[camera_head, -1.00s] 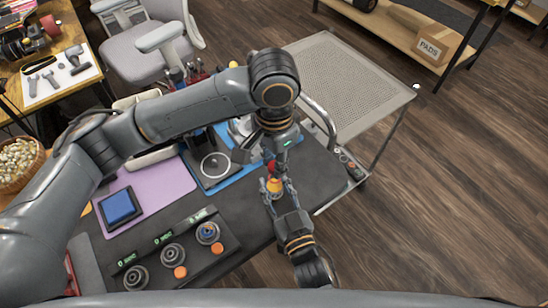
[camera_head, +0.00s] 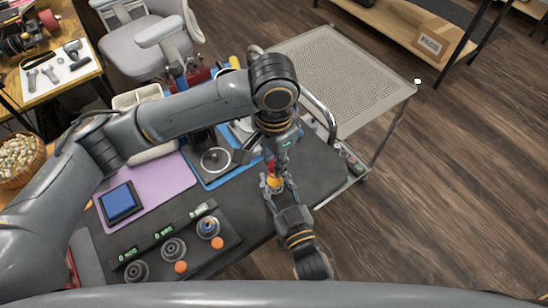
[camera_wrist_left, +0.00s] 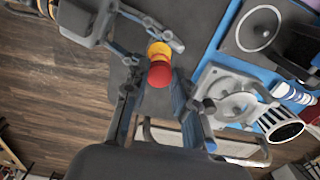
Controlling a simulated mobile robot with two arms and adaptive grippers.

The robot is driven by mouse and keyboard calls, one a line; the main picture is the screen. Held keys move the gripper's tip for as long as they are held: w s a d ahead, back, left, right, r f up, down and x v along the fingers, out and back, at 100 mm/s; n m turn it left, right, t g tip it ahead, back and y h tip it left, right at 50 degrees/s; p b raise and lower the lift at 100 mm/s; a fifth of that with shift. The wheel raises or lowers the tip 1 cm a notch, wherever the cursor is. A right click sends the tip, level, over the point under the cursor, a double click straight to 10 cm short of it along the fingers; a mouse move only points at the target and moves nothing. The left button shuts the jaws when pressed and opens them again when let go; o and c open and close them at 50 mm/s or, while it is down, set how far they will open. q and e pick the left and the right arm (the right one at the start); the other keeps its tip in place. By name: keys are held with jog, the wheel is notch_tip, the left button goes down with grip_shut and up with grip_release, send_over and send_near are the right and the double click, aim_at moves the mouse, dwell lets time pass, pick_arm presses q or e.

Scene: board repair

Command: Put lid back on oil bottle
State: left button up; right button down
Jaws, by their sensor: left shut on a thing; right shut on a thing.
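The oil bottle, a small yellow-orange thing (camera_head: 274,182), is between the fingers of my right gripper (camera_head: 276,187), which is shut on it at the table's right edge. The red lid (camera_head: 270,164) is just above it, held by my left gripper (camera_head: 269,160), which points down and is shut on it. In the left wrist view the red lid (camera_wrist_left: 159,75) sits between the left fingertips. The yellow bottle top (camera_wrist_left: 159,49) shows right beyond it, with the right gripper (camera_wrist_left: 155,38) around it. Lid and bottle overlap in this view; I cannot tell whether they touch.
The dark table holds a blue tray with a round-plate stand (camera_head: 215,161), a purple mat (camera_head: 170,187) with a blue pad (camera_head: 120,204), and a dial unit (camera_head: 172,249) at the front. A perforated metal cart (camera_head: 335,80) stands behind. Open floor lies to the right.

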pick_arm(q)
jog(key=shift+f, duration=0.6)
